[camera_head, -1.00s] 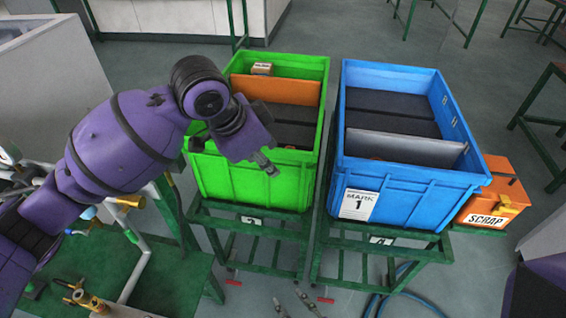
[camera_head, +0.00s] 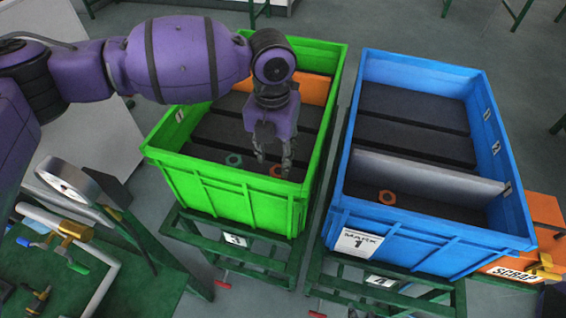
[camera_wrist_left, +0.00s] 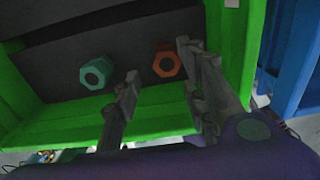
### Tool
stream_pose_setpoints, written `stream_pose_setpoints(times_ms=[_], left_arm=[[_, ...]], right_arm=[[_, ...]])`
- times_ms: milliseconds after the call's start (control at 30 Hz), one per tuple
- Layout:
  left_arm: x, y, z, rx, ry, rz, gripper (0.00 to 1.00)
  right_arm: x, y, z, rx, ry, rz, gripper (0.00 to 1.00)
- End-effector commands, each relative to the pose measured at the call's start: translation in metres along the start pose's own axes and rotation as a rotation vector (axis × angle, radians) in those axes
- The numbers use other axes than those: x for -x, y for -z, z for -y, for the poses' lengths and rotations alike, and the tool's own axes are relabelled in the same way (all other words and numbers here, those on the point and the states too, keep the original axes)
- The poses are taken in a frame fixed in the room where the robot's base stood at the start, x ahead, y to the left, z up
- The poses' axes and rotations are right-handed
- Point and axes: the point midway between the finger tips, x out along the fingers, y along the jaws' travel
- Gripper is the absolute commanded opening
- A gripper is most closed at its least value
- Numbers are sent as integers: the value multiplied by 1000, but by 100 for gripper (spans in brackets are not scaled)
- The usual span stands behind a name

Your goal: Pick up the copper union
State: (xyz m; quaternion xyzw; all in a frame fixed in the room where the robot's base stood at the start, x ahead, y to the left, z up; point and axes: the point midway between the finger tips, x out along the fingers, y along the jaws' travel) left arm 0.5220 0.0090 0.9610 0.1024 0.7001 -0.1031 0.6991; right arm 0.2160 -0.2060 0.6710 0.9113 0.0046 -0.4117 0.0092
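A copper-orange hexagonal union (camera_head: 277,171) lies on the dark floor of the green bin's near compartment. A second copper-orange hexagonal piece (camera_head: 387,198) lies in the blue bin's near compartment. My left gripper (camera_head: 273,162) points down over the green bin, above the copper union there. Its fingers are spread and empty; in the left wrist view the gripper (camera_wrist_left: 157,65) has its right fingertip close to the union in the picture. Contact cannot be told.
A teal hexagonal union (camera_head: 233,160) lies left of the copper one in the same compartment. The green bin's near wall (camera_head: 230,200) rises close to my left gripper. The blue bin (camera_head: 420,245) stands to the right, with an orange scrap box (camera_head: 545,215) beyond it.

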Motion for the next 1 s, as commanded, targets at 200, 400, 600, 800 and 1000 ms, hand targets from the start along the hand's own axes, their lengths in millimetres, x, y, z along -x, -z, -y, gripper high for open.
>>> stream_pose_setpoints(times_ms=[200,400,600,800,1000], left_arm=[[-22,1,0,-24,-1,-4,39],[-40,1,0,-23,-1,-4,39],[-70,1,0,-22,-1,-4,39],[-80,1,1,-22,1,-1,39],[-80,1,0,-22,0,-1,26]], right_arm=[[2,-1,-2,9,-4,2,34],[2,-1,-2,9,-4,2,34],[2,0,-2,9,-4,1,34],[2,-1,-2,8,-4,1,34],[2,-1,-2,8,-4,2,34]])
